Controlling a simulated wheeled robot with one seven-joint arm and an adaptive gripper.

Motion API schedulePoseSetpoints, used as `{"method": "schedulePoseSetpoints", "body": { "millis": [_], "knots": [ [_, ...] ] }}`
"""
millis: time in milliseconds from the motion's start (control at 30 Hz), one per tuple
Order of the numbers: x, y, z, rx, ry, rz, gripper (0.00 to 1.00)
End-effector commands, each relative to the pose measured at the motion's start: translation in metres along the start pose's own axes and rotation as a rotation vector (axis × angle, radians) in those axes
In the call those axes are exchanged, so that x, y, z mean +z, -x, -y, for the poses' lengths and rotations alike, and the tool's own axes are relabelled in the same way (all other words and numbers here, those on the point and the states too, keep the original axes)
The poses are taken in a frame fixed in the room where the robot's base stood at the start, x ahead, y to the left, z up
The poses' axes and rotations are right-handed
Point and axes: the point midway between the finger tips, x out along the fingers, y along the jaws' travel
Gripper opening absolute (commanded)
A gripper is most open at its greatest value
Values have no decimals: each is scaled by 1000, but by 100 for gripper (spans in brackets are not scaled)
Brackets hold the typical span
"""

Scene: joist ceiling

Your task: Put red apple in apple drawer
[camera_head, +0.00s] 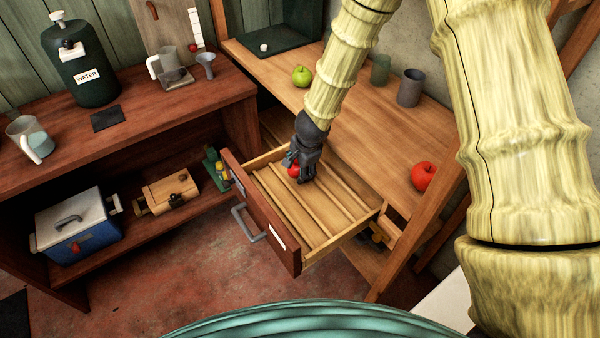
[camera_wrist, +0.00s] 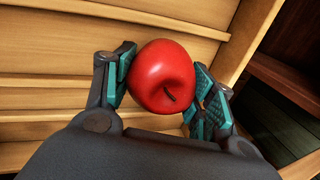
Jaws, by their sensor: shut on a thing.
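A red apple (camera_wrist: 160,76) sits between the two fingers of my gripper (camera_wrist: 165,88) in the wrist view, with pads against it on both sides. In the head view my gripper (camera_head: 302,172) is over the open drawer (camera_head: 285,236), near its back left part, and the apple (camera_head: 293,171) shows only partly behind the fingers. The drawer has slatted wood inside, a dark red front and a grey handle. I cannot tell whether the apple touches the drawer floor. Another red apple (camera_head: 423,176) is at the right of the wooden table (camera_head: 350,110).
A green apple (camera_head: 301,76) and a grey cup (camera_head: 410,88) stand on the table behind the drawer. At left, a workbench (camera_head: 150,125) holds a water dispenser (camera_head: 85,65) and a pitcher (camera_head: 30,138). A blue cooler (camera_head: 77,226) is on its lower shelf.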

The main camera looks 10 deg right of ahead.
Motion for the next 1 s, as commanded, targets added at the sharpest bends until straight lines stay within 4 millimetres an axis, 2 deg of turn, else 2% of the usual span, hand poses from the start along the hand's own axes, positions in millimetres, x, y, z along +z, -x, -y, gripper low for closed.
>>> {"method": "schedulePoseSetpoints", "body": {
  "millis": [33, 167, 567, 600, 700, 1000],
  "knots": [
    [-1, -9, -3, 1, -3, 1, 29],
    [-1, -21, -6, -1, -3, 1, 29],
    [-1, -26, -8, 0, -2, -1, 29],
    [-1, -26, -8, 0, -2, -1, 57],
    [-1, -26, -8, 0, -2, -1, 75],
    [-1, -25, -8, 0, -2, -1, 77]
  ]
}}
